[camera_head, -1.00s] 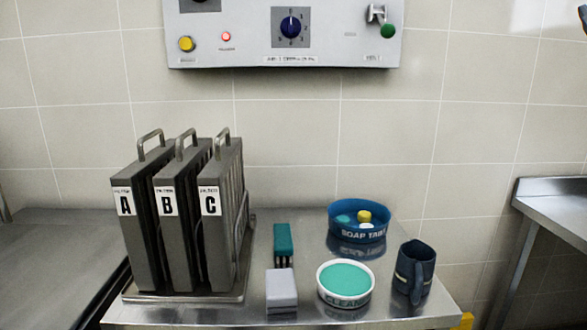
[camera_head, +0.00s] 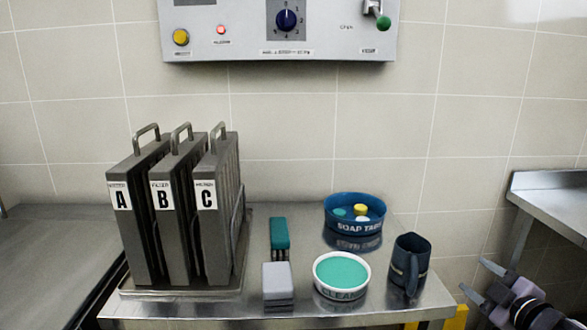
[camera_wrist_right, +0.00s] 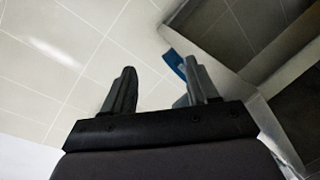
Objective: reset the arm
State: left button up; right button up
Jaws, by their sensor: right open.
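My right gripper (camera_head: 478,279) is at the lower right of the head view, right of the steel table's front corner and below the side counter. In the right wrist view its two grey fingers (camera_wrist_right: 161,85) stand apart with nothing between them. It touches none of the table's objects. My left gripper is not in view.
The steel table (camera_head: 190,311) holds filters A (camera_head: 123,240), B (camera_head: 163,235) and C (camera_head: 206,235), a brush (camera_head: 279,233), a grey block (camera_head: 278,281), a white cleaner bowl (camera_head: 342,291), a blue soap-tab bowl (camera_head: 345,226) and a dark mug (camera_head: 410,263). A steel counter (camera_head: 550,202) is at right.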

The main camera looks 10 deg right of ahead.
jog(key=s+a+f+g, duration=0.3)
jog(key=s+f, duration=0.8)
jog(key=s+a+f+g, duration=0.3)
jog(key=s+f+g, duration=0.1)
jog(key=s+f, duration=0.65)
jog(key=s+a+f+m+t+y, duration=0.2)
jog(key=a+m, duration=0.7)
jog(key=a, duration=0.8)
notch_tip(320, 180, up, 6)
jog(key=p, duration=0.7)
jog(key=shift+s+d+n, duration=0.15)
jog(key=shift+d+n, duration=0.15)
